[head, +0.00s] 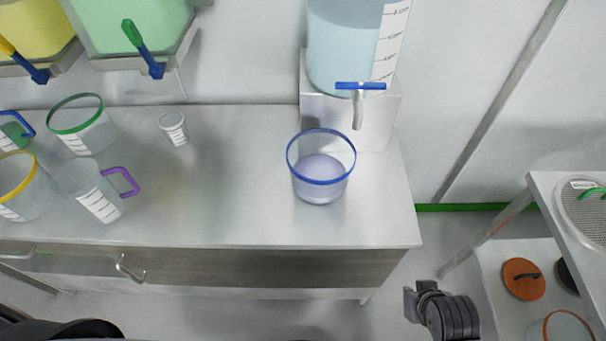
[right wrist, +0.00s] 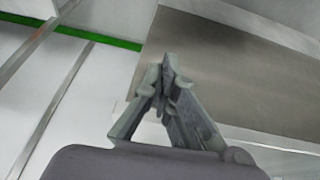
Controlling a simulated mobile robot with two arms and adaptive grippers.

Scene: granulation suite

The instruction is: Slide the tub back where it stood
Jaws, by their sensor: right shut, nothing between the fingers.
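A clear tub with a blue rim (head: 320,192) stands upright on the steel counter (head: 230,215), toward its right end. It holds something pale lavender at the bottom. It is in front of and slightly left of the spout of a blue-handled tap (head: 358,108). My right gripper (head: 411,301) is off the counter's front right corner, apart from the tub. In the right wrist view the right gripper (right wrist: 168,75) has its fingertips together with nothing between them; the tub is not in that view. My left gripper is not in view.
A tank of pale blue liquid (head: 345,50) sits on a white block (head: 375,130) behind the tub. Several measuring vessels, including a purple-handled jug (head: 90,190), and a small cup (head: 174,128) stand left. Counter between is clear. A rack (head: 545,205) stands at far right.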

